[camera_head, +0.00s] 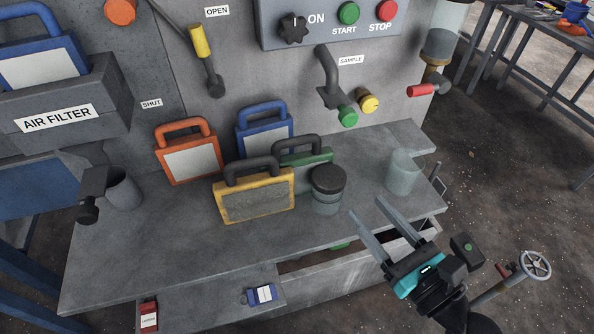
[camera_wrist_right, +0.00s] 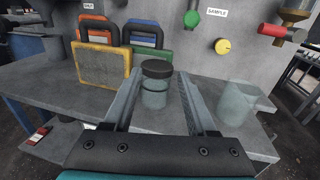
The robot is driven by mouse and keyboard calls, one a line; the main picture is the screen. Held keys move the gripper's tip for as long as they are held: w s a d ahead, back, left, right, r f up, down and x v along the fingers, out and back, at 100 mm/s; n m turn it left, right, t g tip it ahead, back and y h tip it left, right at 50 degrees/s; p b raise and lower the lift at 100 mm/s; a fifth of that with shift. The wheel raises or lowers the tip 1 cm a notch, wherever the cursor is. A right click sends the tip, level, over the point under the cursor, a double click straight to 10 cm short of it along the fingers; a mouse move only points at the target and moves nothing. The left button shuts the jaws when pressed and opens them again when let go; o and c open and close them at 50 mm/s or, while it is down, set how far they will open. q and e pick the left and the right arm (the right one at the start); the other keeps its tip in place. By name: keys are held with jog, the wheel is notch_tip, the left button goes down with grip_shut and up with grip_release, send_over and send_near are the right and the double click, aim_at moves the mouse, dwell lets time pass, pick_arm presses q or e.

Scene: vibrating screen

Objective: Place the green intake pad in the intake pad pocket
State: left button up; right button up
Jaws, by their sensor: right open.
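The green intake pad (camera_head: 322,160), with a dark handle, stands on the grey bench behind the yellow-framed pad and the dark-lidded jar, which hide much of it. It also shows in the right wrist view (camera_wrist_right: 151,56). A grey pocket labelled AIR FILTER (camera_head: 105,82) is on the machine at left, with a blue-framed pad (camera_head: 45,68) in it. No label reading intake pad pocket shows. My right gripper (camera_head: 366,207) is open and empty, at the bench's right front, apart from the green pad. In the right wrist view the jar shows between its fingers (camera_wrist_right: 160,85). My left gripper is out of view.
The yellow-framed pad (camera_head: 258,202), jar (camera_head: 326,203), orange pad (camera_head: 190,162) and another blue pad (camera_head: 265,134) crowd around the green pad. A clear beaker (camera_head: 402,174) stands right, a grey cup (camera_head: 123,190) left. The bench's left front (camera_head: 150,250) is clear.

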jog(key=p, duration=0.3)
send_near(319, 151)
jog(key=w, duration=0.2)
jog(key=shift+s+a+p+x, duration=0.1)
jog(key=shift+a+p+x, duration=0.05)
jog(key=shift+x, duration=1)
jog(key=shift+s+a+p+x, duration=0.1)
jog(key=shift+a+x, duration=0.05)
jog(key=shift+x, duration=0.95)
jog(key=shift+s+a+p+x, duration=0.1)
jog(key=shift+a+p+x, duration=0.05)
jog(key=shift+x, duration=1)
grip_shut()
